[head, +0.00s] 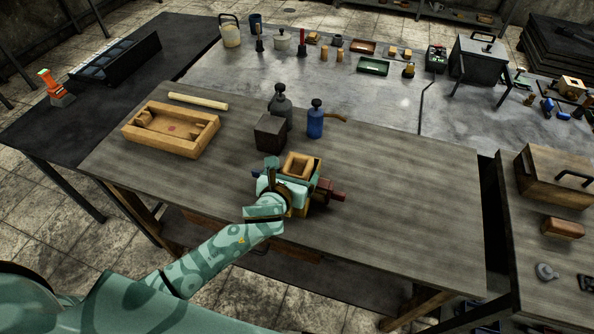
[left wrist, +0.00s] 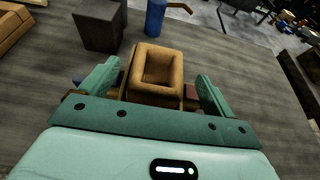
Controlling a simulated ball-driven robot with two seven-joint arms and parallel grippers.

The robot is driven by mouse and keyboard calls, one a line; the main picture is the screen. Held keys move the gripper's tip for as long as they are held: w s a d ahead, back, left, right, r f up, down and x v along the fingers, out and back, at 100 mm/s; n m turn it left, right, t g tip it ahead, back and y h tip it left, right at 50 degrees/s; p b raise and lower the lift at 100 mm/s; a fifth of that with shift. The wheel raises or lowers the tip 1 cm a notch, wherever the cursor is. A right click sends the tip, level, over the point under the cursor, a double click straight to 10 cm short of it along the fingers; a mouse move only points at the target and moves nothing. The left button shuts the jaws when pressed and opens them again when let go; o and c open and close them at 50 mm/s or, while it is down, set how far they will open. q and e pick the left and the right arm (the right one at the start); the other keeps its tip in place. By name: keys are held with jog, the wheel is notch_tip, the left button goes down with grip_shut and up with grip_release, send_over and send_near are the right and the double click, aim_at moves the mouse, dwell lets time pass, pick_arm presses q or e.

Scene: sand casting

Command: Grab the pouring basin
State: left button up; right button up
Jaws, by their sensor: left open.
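The pouring basin, a tan block with a square hollow in its top (head: 301,164), stands on the near wooden table. It also shows in the left wrist view (left wrist: 176,66), hollow facing up. My left gripper (head: 294,174) is open over the near part of the table, at the basin. In the left wrist view my left gripper (left wrist: 156,80) has one finger on each side of the basin, with visible gaps. The basin's lower part is partly hidden by the gripper body. My right gripper is not in view.
A dark red piece (head: 331,193) sticks out right of the gripper. A dark grey block (head: 270,133), grey bottle (head: 281,106) and blue bottle (head: 316,122) stand behind the basin. A wooden frame (head: 190,140) lies left. The table's right part is clear.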

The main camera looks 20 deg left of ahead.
aim_at(300, 160)
pick_arm(q)
jog(key=b+x, duration=0.1)
jog(key=x, duration=0.3)
jog(key=shift+w, duration=0.15)
jog(key=shift+r, duration=0.1)
jog(key=shift+c, duration=0.3)
jog(key=c, duration=1.1)
jog(key=shift+r, duration=0.1)
jog(key=shift+c, duration=0.2)
